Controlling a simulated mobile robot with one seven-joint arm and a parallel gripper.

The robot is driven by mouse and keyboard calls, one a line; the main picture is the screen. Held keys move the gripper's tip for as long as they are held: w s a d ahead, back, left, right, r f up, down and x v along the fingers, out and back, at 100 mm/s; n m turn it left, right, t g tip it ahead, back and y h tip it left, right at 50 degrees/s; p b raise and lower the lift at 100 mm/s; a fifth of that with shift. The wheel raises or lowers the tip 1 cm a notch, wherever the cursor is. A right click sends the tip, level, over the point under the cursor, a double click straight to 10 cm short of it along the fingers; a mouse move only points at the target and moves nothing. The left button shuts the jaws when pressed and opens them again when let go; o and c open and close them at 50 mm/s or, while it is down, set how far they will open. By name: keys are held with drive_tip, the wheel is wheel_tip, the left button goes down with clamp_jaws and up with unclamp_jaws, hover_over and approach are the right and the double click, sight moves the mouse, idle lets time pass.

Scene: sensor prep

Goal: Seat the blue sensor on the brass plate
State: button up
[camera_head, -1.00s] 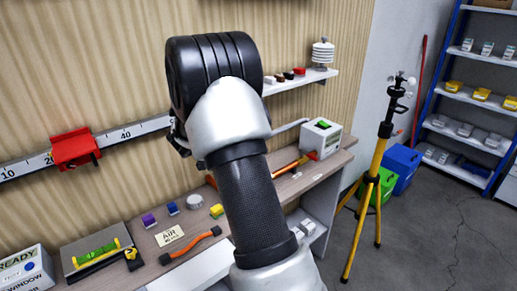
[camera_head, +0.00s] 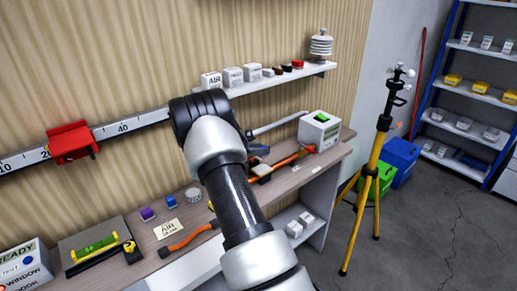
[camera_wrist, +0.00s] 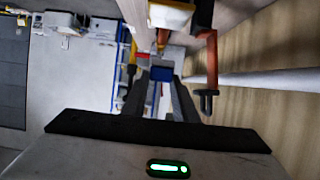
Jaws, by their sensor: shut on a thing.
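My gripper (camera_wrist: 160,92) points along the bench toward its right end. Its two dark fingers close on a small blue block, which I take as the blue sensor (camera_wrist: 161,75). In the head view my gripper (camera_head: 258,150) is small and dark, just right of my wrist, and the sensor cannot be made out clearly there. A small tan plate, probably the brass plate (camera_head: 261,170), shows just below the gripper in that view. I cannot tell whether sensor and plate touch.
An orange tool (camera_head: 287,161) and a white device with a green button (camera_head: 319,131) stand to the right. Purple (camera_head: 147,214) and blue (camera_head: 170,202) blocks and a grey cylinder (camera_head: 193,195) sit on the left bench. A wall shelf (camera_head: 270,82) hangs above.

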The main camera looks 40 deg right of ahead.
drive_tip(key=b, duration=0.2)
hover_over(258, 171)
drive_tip(key=shift+d+f, duration=0.1)
drive_tip(key=shift+f, duration=2.6)
drive_tip(key=shift+f, duration=0.6)
drive_tip(key=o, duration=1.5)
drive_tip(key=shift+o, duration=0.7)
drive_tip(key=shift+r, duration=0.1)
